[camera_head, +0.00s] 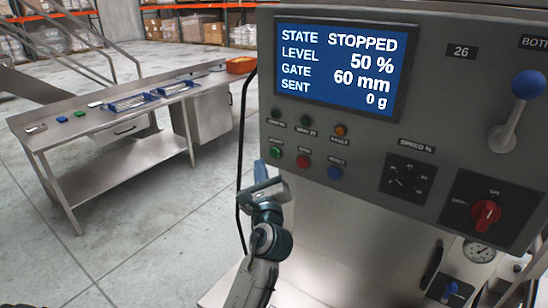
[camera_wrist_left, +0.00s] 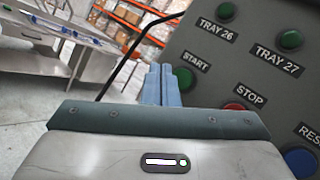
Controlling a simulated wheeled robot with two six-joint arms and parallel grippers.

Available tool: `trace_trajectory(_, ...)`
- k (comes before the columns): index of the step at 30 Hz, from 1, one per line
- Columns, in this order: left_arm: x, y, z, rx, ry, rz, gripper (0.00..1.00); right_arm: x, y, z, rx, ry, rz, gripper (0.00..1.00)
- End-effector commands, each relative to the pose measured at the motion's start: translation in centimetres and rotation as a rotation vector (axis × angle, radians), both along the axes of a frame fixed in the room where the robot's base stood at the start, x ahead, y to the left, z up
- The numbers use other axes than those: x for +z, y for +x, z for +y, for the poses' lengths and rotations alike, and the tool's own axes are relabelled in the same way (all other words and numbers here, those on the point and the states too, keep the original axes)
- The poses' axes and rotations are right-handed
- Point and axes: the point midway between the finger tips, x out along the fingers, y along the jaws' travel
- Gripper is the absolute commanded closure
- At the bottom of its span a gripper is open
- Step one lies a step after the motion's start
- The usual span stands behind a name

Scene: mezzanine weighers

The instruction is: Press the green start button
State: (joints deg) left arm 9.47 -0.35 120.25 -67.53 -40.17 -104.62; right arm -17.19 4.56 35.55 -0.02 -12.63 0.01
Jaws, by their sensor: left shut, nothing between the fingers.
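The green start button (camera_head: 276,152) sits on the lower row of the grey control panel, left of the red stop button (camera_head: 303,161). In the left wrist view the green start button (camera_wrist_left: 184,77) shows just right of my fingertips, partly hidden behind them, with the START label above it. My left gripper (camera_head: 262,170) is shut and empty, just left of and below the button in the head view. In the left wrist view its blue fingers (camera_wrist_left: 161,84) are together and point toward the panel. I cannot tell whether they touch the button. My right gripper is not in view.
A blue reset button (camera_head: 335,172), a speed dial (camera_head: 404,180) and a red rotary switch (camera_head: 486,214) lie to the right. The screen (camera_head: 338,66) reads STOPPED. A black cable (camera_head: 241,150) hangs along the panel's left edge. A steel table (camera_head: 110,128) stands at left.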

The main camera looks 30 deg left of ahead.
Motion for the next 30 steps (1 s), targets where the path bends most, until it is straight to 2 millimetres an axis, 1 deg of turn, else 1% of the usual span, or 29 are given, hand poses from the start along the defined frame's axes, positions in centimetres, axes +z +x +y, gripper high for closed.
trace_trajectory(1,0.0,0.7,-0.1,0.000,0.000,-0.001,1.00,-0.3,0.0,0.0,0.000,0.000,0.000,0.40)
trace_trajectory(3,0.0,1.4,-0.1,0.000,0.000,-0.001,1.00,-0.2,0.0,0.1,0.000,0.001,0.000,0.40)
trace_trajectory(6,0.0,2.3,-0.2,0.001,-0.001,0.000,1.00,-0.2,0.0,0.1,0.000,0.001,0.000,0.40)
trace_trajectory(10,0.0,2.9,-0.2,0.000,-0.001,-0.001,1.00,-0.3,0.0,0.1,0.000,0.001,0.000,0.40)
trace_trajectory(30,0.0,3.0,-0.2,0.000,0.000,0.000,1.00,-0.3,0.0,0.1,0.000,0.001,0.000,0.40)
